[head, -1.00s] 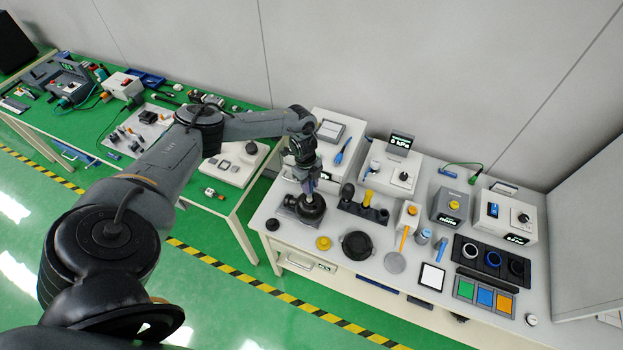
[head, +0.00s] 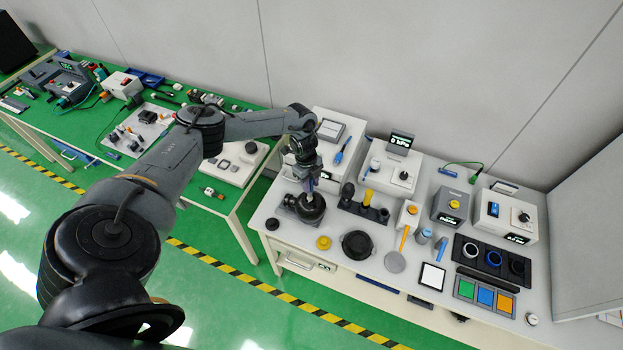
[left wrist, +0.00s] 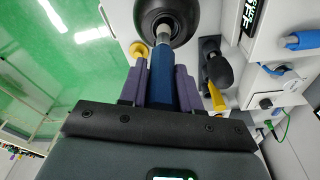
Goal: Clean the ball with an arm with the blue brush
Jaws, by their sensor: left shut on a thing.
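The black ball (head: 312,208) with its dark round mount sits on a grey plate at the left end of the white bench. My left gripper (head: 309,184) is directly above it, pointing down. In the left wrist view its purple fingers (left wrist: 160,82) are shut on the blue handle of the brush (left wrist: 161,76). The brush's grey neck reaches the black ball (left wrist: 180,12) at the top edge. The tip is hidden, so I cannot tell how firmly it touches. My right gripper is not in view.
A black holder (head: 360,208) with upright parts stands just right of the ball. White boxes (head: 342,130) stand behind. A green-topped bench (head: 232,205) is to the left.

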